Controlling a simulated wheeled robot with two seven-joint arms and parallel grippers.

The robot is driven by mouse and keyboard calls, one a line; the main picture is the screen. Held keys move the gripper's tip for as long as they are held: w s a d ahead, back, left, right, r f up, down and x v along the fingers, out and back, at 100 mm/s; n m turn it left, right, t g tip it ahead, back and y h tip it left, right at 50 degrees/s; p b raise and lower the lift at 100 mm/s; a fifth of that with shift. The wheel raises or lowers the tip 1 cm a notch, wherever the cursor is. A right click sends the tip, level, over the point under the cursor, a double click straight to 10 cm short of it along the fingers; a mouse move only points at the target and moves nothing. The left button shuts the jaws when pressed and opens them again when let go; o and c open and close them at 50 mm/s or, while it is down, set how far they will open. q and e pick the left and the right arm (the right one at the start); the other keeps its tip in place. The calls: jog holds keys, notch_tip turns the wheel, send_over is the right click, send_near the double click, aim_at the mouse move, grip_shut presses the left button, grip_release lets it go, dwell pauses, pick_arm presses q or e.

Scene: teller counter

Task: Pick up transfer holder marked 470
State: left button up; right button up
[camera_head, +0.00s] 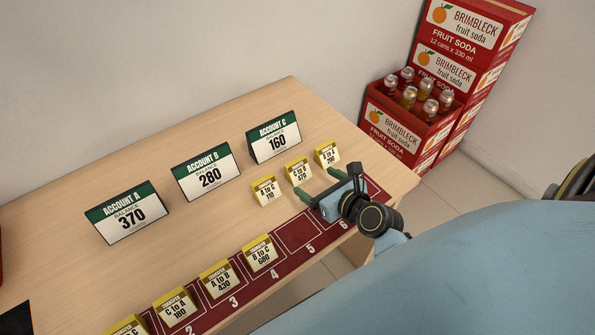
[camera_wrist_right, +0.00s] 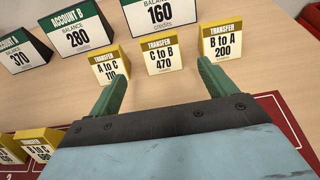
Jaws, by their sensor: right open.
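The transfer holder marked 470 (camera_head: 297,172), yellow-topped and reading C to B, stands upright on the counter between two similar holders. In the right wrist view the 470 holder (camera_wrist_right: 163,54) is ahead of the gap between my fingers, slightly beyond the tips. My right gripper (camera_head: 316,184) is open and empty, with its green fingers pointing at the row of holders. It also shows in the right wrist view (camera_wrist_right: 160,75). My left gripper is not in view.
Holder 110 (camera_head: 264,190) stands left of 470 and holder 200 (camera_head: 327,154) right of it, both close. Account signs 370 (camera_head: 128,213), 280 (camera_head: 207,172) and 160 (camera_head: 274,137) stand behind. Several holders sit on the red numbered strip (camera_head: 300,234). Soda crates (camera_head: 410,128) stand beyond the counter.

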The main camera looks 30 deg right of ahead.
aim_at(298, 167)
jog(key=x, duration=0.4)
jog(key=shift+w+b, duration=0.15)
jog(key=shift+b, duration=0.25)
jog(key=x, duration=0.3)
jog(key=b+x, duration=0.1)
jog(key=shift+w+r, duration=0.25)
jog(key=shift+w, duration=0.1)
jog(key=shift+w+f, duration=0.1)
jog(key=shift+w, duration=0.2)
jog(key=c, duration=0.7)
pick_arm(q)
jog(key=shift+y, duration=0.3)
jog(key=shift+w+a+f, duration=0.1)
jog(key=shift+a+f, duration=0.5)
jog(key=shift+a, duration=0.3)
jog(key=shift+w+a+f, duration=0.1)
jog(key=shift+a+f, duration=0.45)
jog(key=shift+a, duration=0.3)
pick_arm(e)
jog(key=c, duration=0.4)
